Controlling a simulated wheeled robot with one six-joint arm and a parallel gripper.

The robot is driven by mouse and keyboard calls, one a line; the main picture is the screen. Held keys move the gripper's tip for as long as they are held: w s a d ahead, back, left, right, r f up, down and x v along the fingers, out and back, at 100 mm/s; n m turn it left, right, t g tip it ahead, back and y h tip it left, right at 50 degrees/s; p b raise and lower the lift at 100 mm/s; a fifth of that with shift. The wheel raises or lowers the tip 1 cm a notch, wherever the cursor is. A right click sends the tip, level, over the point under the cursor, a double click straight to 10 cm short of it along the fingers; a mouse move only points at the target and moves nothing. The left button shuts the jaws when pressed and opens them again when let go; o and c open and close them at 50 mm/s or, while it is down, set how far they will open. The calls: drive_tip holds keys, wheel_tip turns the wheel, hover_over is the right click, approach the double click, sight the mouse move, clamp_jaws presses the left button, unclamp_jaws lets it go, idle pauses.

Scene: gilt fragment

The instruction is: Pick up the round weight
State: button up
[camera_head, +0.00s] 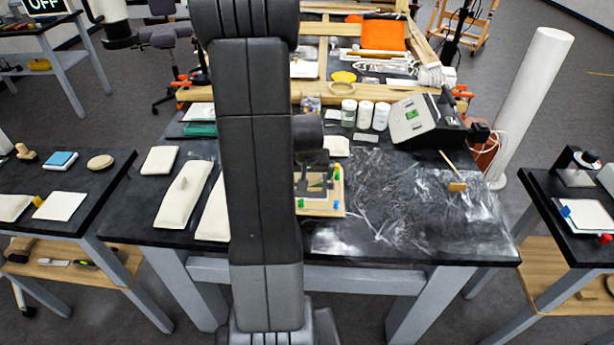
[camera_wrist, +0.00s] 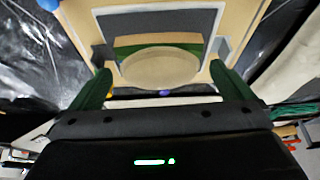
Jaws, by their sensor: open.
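A pale tan disc (camera_wrist: 160,66), which looks like the round weight, shows in the wrist view between my fingers. It lies over a wooden board with a dark grey panel and a green strip. My gripper (camera_wrist: 160,74) is open, with one green finger on each side of the disc. I cannot tell whether the fingers touch it. In the head view my gripper (camera_head: 314,184) is over the small wooden board (camera_head: 326,210) with coloured pegs on the middle table. My arm hides part of this board, and the disc cannot be made out there.
Cream padded blocks (camera_head: 184,200) lie left of my arm. Crinkled clear plastic (camera_head: 400,205) covers the table at right. White jars (camera_head: 365,115) and a grey device (camera_head: 412,118) stand behind. Another tan round disc (camera_head: 101,161) lies on the left table.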

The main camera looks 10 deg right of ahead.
drive_tip(key=c, duration=1.3)
drive_tip(key=shift+r, duration=0.15)
